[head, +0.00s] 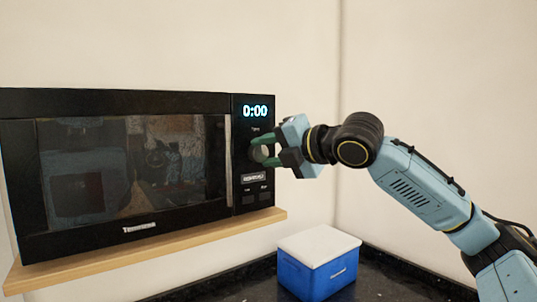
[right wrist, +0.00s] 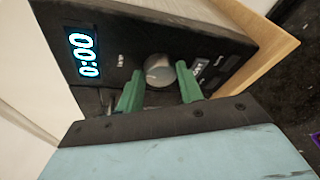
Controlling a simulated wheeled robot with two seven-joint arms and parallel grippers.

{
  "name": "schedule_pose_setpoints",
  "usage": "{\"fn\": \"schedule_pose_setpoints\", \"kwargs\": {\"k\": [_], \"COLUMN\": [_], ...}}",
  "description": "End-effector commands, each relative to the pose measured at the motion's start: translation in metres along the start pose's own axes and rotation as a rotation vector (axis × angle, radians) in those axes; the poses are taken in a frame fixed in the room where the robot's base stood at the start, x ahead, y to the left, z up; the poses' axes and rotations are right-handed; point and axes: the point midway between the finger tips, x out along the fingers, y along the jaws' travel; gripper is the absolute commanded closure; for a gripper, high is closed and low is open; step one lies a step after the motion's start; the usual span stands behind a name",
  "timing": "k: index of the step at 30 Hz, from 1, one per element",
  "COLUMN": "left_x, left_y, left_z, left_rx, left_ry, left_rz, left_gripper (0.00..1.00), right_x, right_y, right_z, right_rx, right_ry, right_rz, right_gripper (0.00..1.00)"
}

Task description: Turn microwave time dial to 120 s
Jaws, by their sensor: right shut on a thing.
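The black microwave (head: 130,165) sits on a wooden shelf, with its door shut. Its display (head: 255,111) reads 0:00, and the same display shows sideways in the right wrist view (right wrist: 84,55). The round silver time dial (right wrist: 158,68) is on the control panel below the display; in the head view the dial (head: 260,153) is partly covered by my green fingers. My right gripper (head: 268,152) reaches in from the right and is shut on the dial, one finger on each side of it. My left gripper is not in view.
The wooden shelf (head: 150,245) runs under the microwave. A blue cooler box with a white lid (head: 318,278) stands on the dark granite counter (head: 385,280) below, at the right. Panel buttons (head: 256,192) lie just under the dial. Plain walls meet in a corner behind.

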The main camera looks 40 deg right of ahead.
Motion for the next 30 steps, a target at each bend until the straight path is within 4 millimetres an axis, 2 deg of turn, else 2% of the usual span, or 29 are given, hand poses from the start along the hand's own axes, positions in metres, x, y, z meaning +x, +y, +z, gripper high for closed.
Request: {"fn": "schedule_pose_setpoints", "kwargs": {"k": [30], "left_x": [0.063], "left_y": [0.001], "left_z": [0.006], "left_rx": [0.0], "left_ry": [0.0], "left_rz": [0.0], "left_gripper": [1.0], "right_x": [0.002], "right_y": [-0.011], "right_z": [-0.004], "right_rx": [0.886], "right_ry": [0.066], "right_rz": [0.263], "right_gripper": [0.86]}}
